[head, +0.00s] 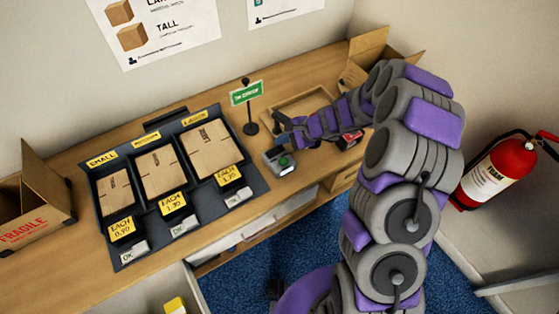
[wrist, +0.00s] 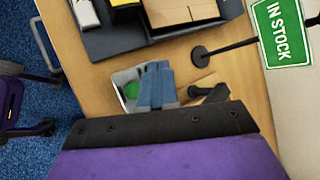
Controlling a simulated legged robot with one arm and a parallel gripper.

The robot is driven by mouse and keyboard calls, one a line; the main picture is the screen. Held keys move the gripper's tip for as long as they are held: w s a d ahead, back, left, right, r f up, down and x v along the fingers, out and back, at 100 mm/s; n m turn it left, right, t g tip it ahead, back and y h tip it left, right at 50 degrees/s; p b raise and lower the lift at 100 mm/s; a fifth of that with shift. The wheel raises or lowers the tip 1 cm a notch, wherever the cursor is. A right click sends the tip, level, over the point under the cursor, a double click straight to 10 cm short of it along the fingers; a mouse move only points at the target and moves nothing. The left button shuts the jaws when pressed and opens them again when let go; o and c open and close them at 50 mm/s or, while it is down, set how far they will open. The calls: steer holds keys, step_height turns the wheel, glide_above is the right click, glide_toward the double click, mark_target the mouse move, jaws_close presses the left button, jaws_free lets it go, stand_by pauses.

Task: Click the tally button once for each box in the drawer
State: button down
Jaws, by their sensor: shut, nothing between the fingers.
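The tally counter (head: 281,162) is a small grey device with a green button, near the front edge of the wooden counter. In the wrist view its green button (wrist: 131,90) shows just left of my fingers. My gripper (wrist: 157,85) is shut and empty, its blue-grey fingers together beside the button. Whether they touch the device I cannot tell. White drawer fronts (head: 240,235) show below the countertop. I cannot make out any boxes inside a drawer.
A dark tray (head: 185,180) with flat cartons and yellow price labels lies left of the device. A green sign (head: 246,93) on a stand is behind it. Open cartons stand at the left (head: 32,210) and the back right (head: 378,55). A fire extinguisher (head: 497,170) is at right.

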steer(key=d, duration=0.2)
steer(key=b, duration=0.3)
glide_above(287, 162)
steer(key=a, duration=0.1)
steer(key=f, duration=0.4)
steer(key=shift+a+f, duration=0.15)
steer(key=shift+a, duration=0.05)
steer(key=f+b, duration=0.1)
steer(key=d+f+b, duration=0.2)
steer(key=f, duration=0.1)
steer(key=shift+a+f, duration=0.15)
steer(key=shift+a, duration=0.7)
steer(key=shift+d, duration=0.65)
steer(key=shift+a, duration=0.1)
steer(key=shift+a, duration=0.4)
steer(key=shift+d, duration=0.4)
